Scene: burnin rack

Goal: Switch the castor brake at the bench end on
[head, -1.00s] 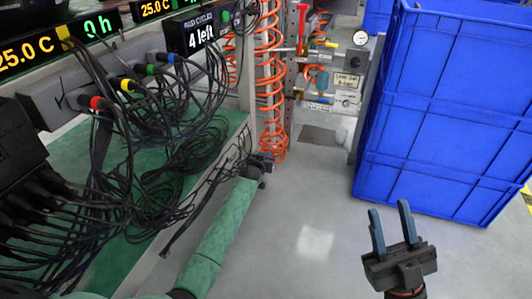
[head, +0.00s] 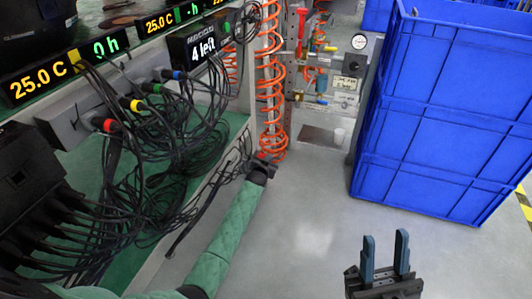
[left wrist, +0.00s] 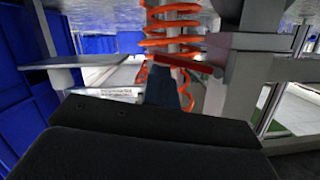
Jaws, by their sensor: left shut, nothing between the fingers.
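My left gripper (head: 262,168) is at the end of the green-sleeved arm, low beside the bench end post; its fingers are too small to make out in the head view. In the left wrist view its dark blue fingers (left wrist: 160,88) are together and empty. A red bar (left wrist: 184,62), possibly the brake lever, lies just beyond the fingertips, in front of the orange coil and beside a grey post. I cannot tell whether the fingers touch it. No castor is clearly visible. My right gripper (head: 385,257) is open and empty above the floor at lower right.
Orange coiled hose (head: 270,90) hangs at the bench end. Black cables (head: 175,150) crowd the green bench shelf at left. A valve panel (head: 328,80) stands behind. Stacked blue crates (head: 440,110) stand at right. The grey floor (head: 300,220) between is clear.

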